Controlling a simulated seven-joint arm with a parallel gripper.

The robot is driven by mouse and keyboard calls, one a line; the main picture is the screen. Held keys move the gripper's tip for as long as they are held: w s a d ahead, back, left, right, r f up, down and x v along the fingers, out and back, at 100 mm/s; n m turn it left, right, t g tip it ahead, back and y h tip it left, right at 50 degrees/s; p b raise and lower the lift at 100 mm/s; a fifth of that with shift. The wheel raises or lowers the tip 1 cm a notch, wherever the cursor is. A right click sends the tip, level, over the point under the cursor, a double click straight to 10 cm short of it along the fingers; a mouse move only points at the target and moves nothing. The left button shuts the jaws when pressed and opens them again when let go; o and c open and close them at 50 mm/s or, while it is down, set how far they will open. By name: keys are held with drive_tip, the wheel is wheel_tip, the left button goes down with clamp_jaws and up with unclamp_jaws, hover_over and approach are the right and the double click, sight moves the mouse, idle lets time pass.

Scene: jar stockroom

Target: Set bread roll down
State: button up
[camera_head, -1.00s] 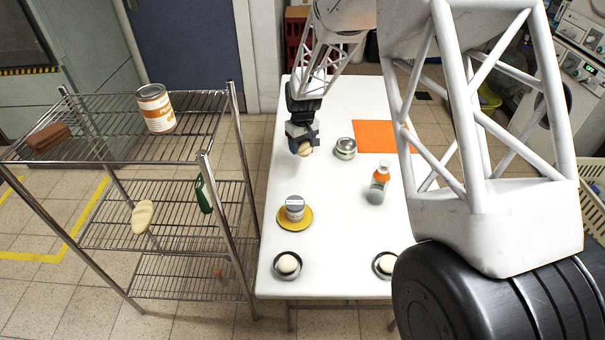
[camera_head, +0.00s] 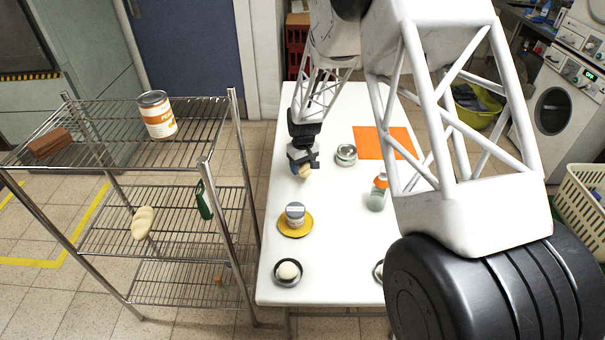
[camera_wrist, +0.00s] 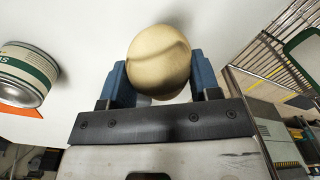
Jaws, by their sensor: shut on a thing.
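The bread roll (camera_wrist: 158,60) is pale tan and rounded. In the wrist view it sits between the blue fingers of my gripper (camera_wrist: 160,82), which is shut on it. In the head view my gripper (camera_head: 303,170) is over the left part of the white table (camera_head: 335,232), with a little of the bread roll (camera_head: 305,172) showing below the jaws. Whether the roll touches the table cannot be told.
A tin (camera_head: 346,155) stands right of my gripper, with an orange mat (camera_head: 385,143) beyond. A wire shelf (camera_head: 150,165) stands left.

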sight(302, 179)
drive_tip(key=shift+f, duration=1.85)
drive_tip(key=shift+f, duration=0.15)
drive_tip(key=o, duration=0.9)
wheel_tip(302, 179, up, 12)
drive_tip(key=shift+d+r, duration=0.1)
drive_tip(key=shift+r, duration=0.1)
